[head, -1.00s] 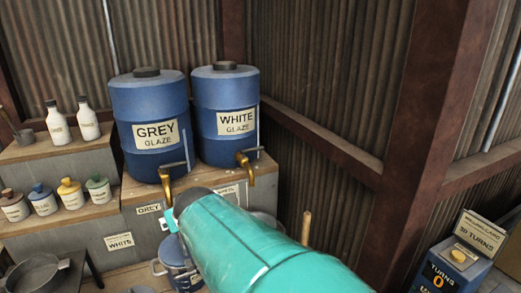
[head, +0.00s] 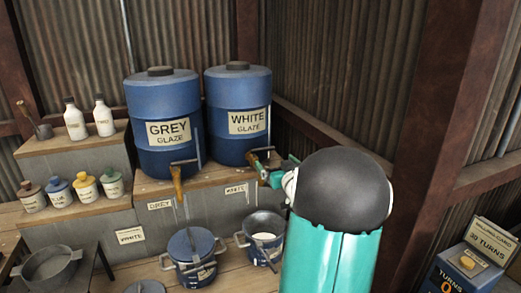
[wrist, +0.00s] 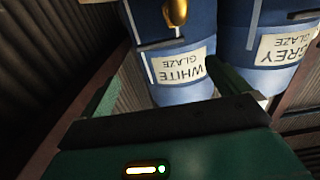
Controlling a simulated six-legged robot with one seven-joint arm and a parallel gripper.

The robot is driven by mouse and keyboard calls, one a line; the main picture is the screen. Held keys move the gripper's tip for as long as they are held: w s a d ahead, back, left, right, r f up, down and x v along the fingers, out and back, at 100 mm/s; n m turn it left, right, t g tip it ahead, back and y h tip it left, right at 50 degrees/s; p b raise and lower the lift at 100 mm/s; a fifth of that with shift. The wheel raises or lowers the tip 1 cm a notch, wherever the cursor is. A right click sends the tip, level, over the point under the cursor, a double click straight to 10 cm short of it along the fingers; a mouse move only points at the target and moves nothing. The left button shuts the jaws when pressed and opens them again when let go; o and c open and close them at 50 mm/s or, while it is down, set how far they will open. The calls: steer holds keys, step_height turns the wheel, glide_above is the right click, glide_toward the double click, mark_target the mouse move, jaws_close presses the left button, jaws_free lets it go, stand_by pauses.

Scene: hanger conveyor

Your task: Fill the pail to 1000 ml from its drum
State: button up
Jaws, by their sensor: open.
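The blue drum labelled WHITE GLAZE (head: 238,95) stands at the back, right of the blue drum labelled GREY GLAZE (head: 163,105). The GREY drum's brass tap (head: 177,182) shows clear; the WHITE drum's tap is mostly hidden by my gripper (head: 268,172). An open dark pail (head: 246,252) with pale contents stands below the WHITE tap. A lidded blue pail (head: 183,272) stands to its left. In the wrist view the picture is upside down; my gripper (wrist: 163,82) is open and empty, facing the WHITE drum (wrist: 180,92), with a brass tap (wrist: 175,13) and handle bar beyond it.
White bottles (head: 75,120) and several small glaze jars (head: 86,187) stand on steps at the left. A grey pan (head: 50,268) is at lower left. A box with a 30 TURNS card (head: 488,243) stands at lower right. The corrugated wall is close on the right.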

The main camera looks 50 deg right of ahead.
mark_target(262, 150)
steer(key=x, duration=1.2)
steer(key=shift+w, duration=0.1)
steer(key=c, duration=1.3)
steer(key=shift+o, duration=0.2)
steer(key=shift+a+m+h, duration=0.15)
steer(key=shift+m+h, duration=0.15)
steer(key=shift+h, duration=0.1)
steer(key=m+g+h, duration=0.2)
steer(key=g+h, duration=0.1)
steer(key=a+m+g+h, duration=0.1)
steer(key=m+g+h, duration=0.1)
steer(key=shift+s, duration=0.35)
steer(key=shift+s+a+m+g+h, duration=0.15)
steer(key=shift+m+g+h, duration=0.2)
steer(key=shift+m+g, duration=0.4)
steer(key=shift+s+a+m+g+h, duration=0.1)
steer(key=shift+m+g+h, duration=0.35)
steer(key=shift+g, duration=0.55)
steer(key=shift+s+a+m+g+h, duration=0.15)
steer(key=shift+m+g+h, duration=0.15)
steer(key=shift+m+g, duration=0.5)
steer(key=shift+g, duration=0.45)
